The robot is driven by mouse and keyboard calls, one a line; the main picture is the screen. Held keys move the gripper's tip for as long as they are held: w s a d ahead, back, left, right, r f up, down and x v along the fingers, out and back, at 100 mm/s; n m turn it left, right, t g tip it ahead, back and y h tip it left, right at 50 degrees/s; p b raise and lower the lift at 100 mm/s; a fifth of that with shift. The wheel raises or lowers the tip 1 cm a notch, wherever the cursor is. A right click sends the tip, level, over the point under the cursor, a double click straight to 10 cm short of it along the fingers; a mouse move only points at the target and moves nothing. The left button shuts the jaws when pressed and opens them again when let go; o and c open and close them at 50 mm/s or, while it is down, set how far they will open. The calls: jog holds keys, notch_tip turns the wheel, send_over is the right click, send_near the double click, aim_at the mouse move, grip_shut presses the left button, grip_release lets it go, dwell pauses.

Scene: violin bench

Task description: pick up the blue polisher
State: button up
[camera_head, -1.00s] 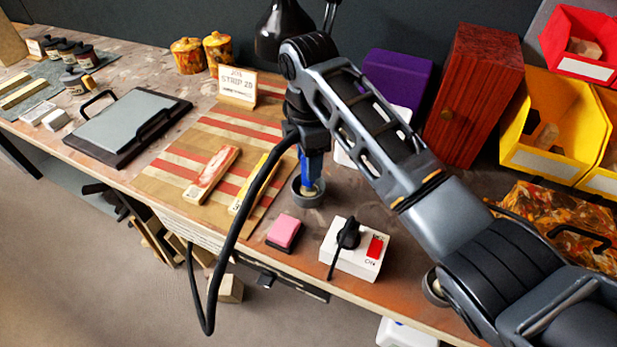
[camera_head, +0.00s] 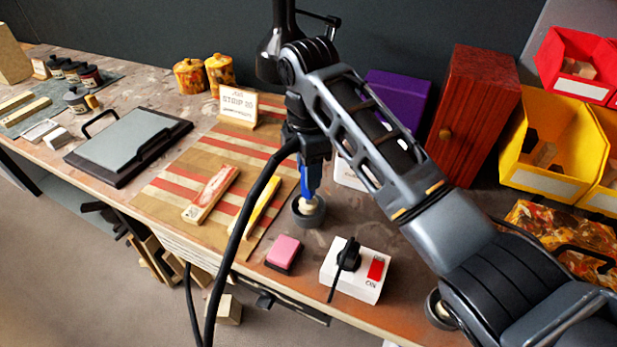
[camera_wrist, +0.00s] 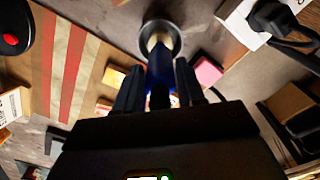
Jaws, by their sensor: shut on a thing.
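The blue polisher (camera_head: 307,184) stands roughly upright below my gripper (camera_head: 309,168). Its cream-coloured lower end (camera_head: 307,205) is at the mouth of a round grey cup (camera_head: 310,217) on the bench. My gripper is shut on the blue part. In the wrist view the polisher's blue body (camera_wrist: 159,72) lies between my two dark fingers (camera_wrist: 160,84), and its cream end shows within the ring of the cup (camera_wrist: 176,44). I cannot tell whether the end still touches the inside of the cup.
A white switch box (camera_head: 352,280) with a black knob and a pink block (camera_head: 284,252) are in front of the cup. A wooden block (camera_head: 211,193) and a yellow strip lie on the striped board (camera_head: 160,200) at left. A red-brown cabinet (camera_head: 470,120) and yellow bins stand at right.

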jog(key=shift+r, duration=0.95)
jog(key=s+d+r+p, duration=0.2)
jog(key=d+r+p, duration=0.3)
jog(key=d, duration=0.6)
jog(key=shift+d+r, duration=0.2)
jog(key=shift+r, duration=0.6)
jog(key=shift+s, duration=0.15)
dwell(0.3)
